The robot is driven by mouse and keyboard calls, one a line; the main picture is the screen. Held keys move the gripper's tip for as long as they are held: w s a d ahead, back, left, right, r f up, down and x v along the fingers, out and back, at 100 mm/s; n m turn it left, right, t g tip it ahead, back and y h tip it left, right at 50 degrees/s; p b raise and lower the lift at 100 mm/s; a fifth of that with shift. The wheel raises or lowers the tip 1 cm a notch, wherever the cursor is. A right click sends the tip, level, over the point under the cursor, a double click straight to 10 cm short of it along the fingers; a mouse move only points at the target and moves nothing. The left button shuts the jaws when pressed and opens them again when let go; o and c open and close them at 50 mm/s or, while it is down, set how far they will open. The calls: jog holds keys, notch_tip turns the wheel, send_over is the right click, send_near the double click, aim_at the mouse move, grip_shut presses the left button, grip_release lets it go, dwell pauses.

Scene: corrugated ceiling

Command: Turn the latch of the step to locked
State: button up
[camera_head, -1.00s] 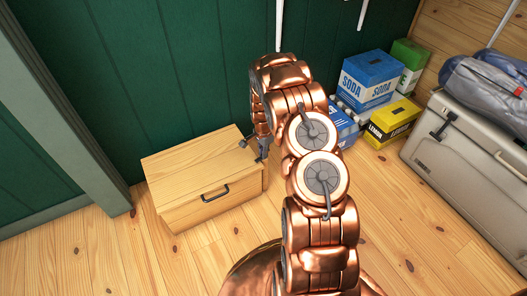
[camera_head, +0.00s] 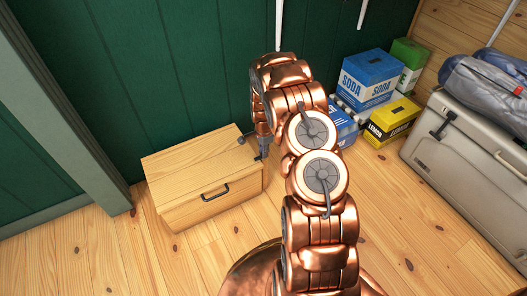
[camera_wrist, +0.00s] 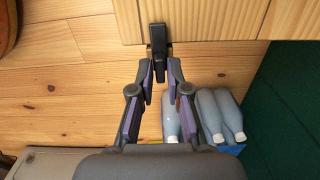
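The step (camera_head: 205,172) is a light wooden box with a dark handle on its front, standing on the floor against the green wall. In the wrist view its wooden edge (camera_wrist: 215,22) runs across the top. A black latch (camera_wrist: 158,40) sticks out from that edge. My gripper (camera_wrist: 161,72) is open, with one fingertip on each side of the latch's free end; I cannot tell whether they touch it. In the head view my gripper (camera_head: 254,146) is at the step's right end, where my arm partly hides it and the latch cannot be made out clearly.
Soda boxes (camera_head: 370,78) and a yellow box (camera_head: 392,122) stand right of my arm. Pale bottles (camera_wrist: 218,115) show below the latch in the wrist view. A grey cooler (camera_head: 470,150) is at the right. The floor (camera_head: 120,255) before the step is clear.

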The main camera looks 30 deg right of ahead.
jog(key=shift+o, duration=1.4)
jog(key=shift+a, duration=0.1)
notch_tip(320, 180, up, 12)
